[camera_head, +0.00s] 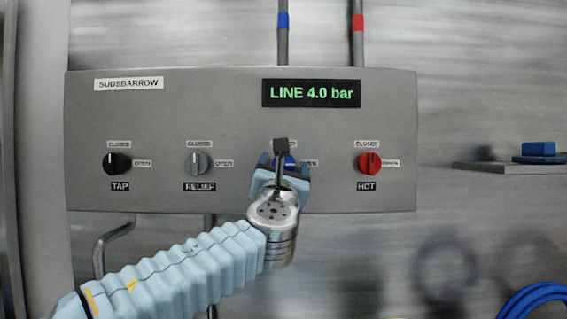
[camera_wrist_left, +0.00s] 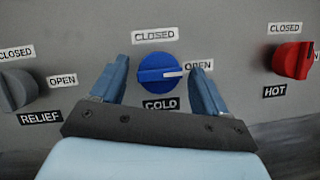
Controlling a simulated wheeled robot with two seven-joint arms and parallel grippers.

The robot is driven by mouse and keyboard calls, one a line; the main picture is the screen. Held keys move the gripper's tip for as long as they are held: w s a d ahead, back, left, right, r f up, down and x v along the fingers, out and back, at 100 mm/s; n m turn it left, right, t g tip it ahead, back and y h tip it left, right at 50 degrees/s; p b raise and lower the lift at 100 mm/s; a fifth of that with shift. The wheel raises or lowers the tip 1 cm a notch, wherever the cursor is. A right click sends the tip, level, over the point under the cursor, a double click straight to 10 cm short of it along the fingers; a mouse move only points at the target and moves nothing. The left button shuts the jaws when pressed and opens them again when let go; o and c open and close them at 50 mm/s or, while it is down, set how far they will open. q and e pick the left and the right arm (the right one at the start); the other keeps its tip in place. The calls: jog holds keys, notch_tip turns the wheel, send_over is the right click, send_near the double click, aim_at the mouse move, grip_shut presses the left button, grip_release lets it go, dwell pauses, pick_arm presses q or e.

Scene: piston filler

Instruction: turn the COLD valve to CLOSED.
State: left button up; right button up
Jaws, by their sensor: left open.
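The COLD valve is a round blue knob (camera_wrist_left: 160,72) on the grey panel (camera_head: 240,110), with a CLOSED label above it, an OPEN label at its right and a COLD label below. Its white pointer line points right, toward OPEN. In the head view the knob (camera_head: 289,161) is mostly hidden behind my gripper. My left gripper (camera_wrist_left: 160,80) is open, one finger on each side of the knob; it also shows in the head view (camera_head: 282,165). I cannot tell whether the fingers touch the knob. My right gripper is not in view.
The black TAP knob (camera_head: 117,163), grey RELIEF knob (camera_head: 198,163) and red HOT knob (camera_head: 369,163) sit in the same row. A display (camera_head: 311,93) reads LINE 4.0 bar. A shelf (camera_head: 510,168) with a blue block (camera_head: 538,149) is at the right.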

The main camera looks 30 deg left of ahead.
pick_arm(q)
jog(key=shift+w+a, duration=0.1)
jog(key=shift+w, duration=0.05)
jog(key=shift+c, duration=0.2)
jog(key=c, duration=1)
